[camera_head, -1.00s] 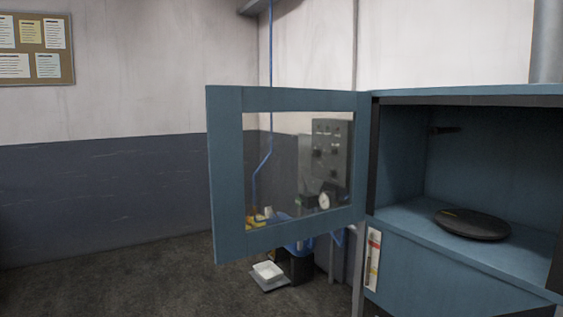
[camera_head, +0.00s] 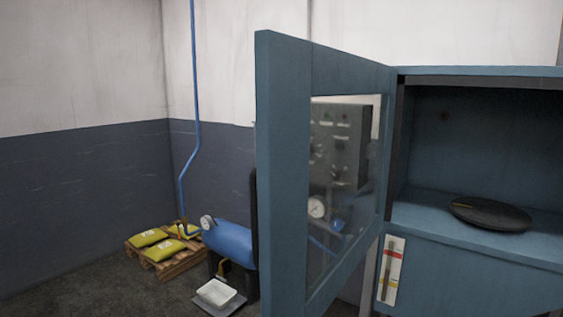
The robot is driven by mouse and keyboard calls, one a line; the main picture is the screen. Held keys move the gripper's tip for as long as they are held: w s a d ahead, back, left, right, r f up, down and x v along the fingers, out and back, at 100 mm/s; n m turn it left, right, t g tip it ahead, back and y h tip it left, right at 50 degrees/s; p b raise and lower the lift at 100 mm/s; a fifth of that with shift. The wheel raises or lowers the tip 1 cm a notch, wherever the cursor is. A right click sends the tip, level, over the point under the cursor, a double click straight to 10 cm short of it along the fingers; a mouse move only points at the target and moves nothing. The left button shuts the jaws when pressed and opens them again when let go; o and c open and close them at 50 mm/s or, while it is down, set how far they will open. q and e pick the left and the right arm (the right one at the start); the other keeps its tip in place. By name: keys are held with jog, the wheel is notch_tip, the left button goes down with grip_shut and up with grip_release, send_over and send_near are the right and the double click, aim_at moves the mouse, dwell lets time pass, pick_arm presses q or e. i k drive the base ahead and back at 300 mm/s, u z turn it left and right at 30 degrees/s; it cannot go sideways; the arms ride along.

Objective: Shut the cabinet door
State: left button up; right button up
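The blue cabinet (camera_head: 470,262) stands at the right of the head view. Its door (camera_head: 283,180), a blue frame around a clear window, hangs wide open on the left side of the opening and sticks out toward me. A black round pan (camera_head: 490,214) lies on the cabinet's inner shelf. The door's handle is not visible. Neither of my grippers is in the head view, and nothing touches the door in what I see.
Behind the door stand a grey control panel (camera_head: 335,140) and a blue tank (camera_head: 230,243). Yellow bags (camera_head: 148,238) lie on a wooden pallet (camera_head: 175,265).

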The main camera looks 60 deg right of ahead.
aim_at(290, 70)
jog(key=i, duration=1.85)
jog(key=z, duration=3.65)
jog(key=i, duration=0.5)
jog(key=z, duration=0.7)
